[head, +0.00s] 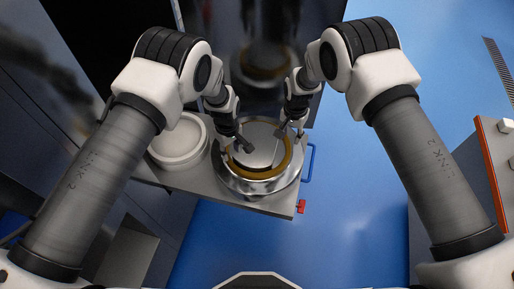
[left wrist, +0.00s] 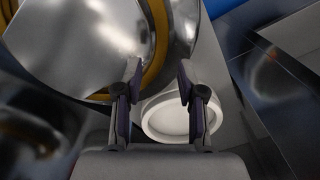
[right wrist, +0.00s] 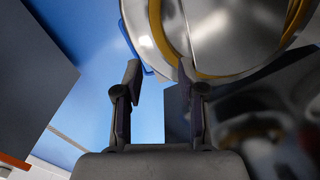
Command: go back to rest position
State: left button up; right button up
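My left gripper (head: 240,146) is over the left side of a round metal tub (head: 257,186) with a yellow-brown ring inside its rim. In the left wrist view its fingers (left wrist: 158,80) are apart with nothing between them. My right gripper (head: 285,130) is over the right side of the same tub. In the right wrist view its fingers (right wrist: 160,75) are apart and empty, beside the tub's rim (right wrist: 225,74). I cannot tell whether either gripper touches the tub. Both arms reach forward from the bottom corners of the head view.
A round white tub (head: 178,142) stands left of the metal tub on a grey carrier (head: 190,180). The carrier has a blue handle (head: 309,163) and a red part (head: 301,206). Dark metal cabinets are at left. Blue floor is open at right; an orange-edged unit (head: 490,170) stands far right.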

jog(key=shift+r, duration=0.75)
jog(key=shift+f, duration=0.1)
